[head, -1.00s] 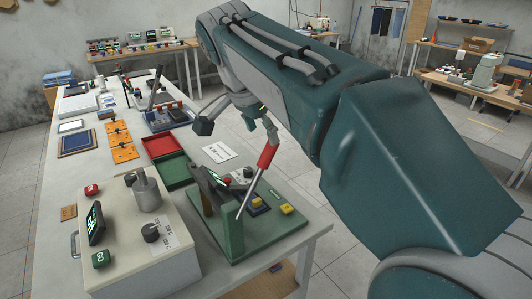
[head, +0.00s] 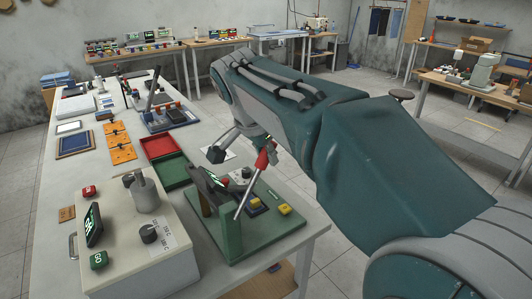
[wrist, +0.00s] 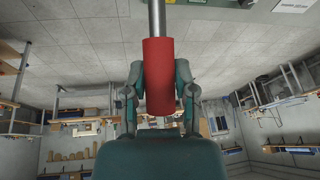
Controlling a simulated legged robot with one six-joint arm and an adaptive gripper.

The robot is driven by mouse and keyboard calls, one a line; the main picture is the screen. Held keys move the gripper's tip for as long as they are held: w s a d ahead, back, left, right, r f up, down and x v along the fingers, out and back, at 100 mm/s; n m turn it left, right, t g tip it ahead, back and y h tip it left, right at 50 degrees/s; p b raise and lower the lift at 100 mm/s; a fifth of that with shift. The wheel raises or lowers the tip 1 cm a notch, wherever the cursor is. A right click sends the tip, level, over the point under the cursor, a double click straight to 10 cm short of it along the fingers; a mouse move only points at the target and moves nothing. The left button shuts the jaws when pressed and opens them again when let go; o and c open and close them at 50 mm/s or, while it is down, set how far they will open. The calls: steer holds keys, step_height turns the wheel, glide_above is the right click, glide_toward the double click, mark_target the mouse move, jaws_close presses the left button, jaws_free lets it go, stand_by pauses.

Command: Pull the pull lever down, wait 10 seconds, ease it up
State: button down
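The pull lever has a red grip (head: 263,160) on a bare metal rod. It stands tilted on a green stand (head: 229,232) near the table's front right corner, its red end up and to the right. My gripper (wrist: 160,70) is at the red grip. In the wrist view the red grip (wrist: 159,75) lies between my two fingers, one close along each side. Whether the fingers press on it or leave a small gap cannot be told. In the head view my arm partly hides the fingers and the grip's upper end.
A beige control box (head: 140,235) with knobs and a small display stands left of the lever stand. Yellow buttons (head: 284,209) sit on the stand's green base. Red and green trays (head: 172,171) lie behind. The floor to the right of the table is free.

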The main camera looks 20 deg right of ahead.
steer(key=shift+f, duration=0.1)
steer(key=shift+w+d+f+y, duration=0.15)
steer(key=shift+d+f+y, duration=0.15)
steer(key=shift+d, duration=0.1)
steer(key=w+d+f+g+y, duration=0.1)
steer(key=d+f+y, duration=0.2)
steer(key=f+y, duration=0.2)
steer(key=w+d+f+m+g+y, duration=0.1)
steer(key=d+f+y, duration=0.3)
steer(key=f, duration=0.4)
steer(key=shift+w+g+y, duration=0.15)
steer(key=shift+g+y, duration=0.55)
steer(key=shift+c, duration=2)
jaws_free()
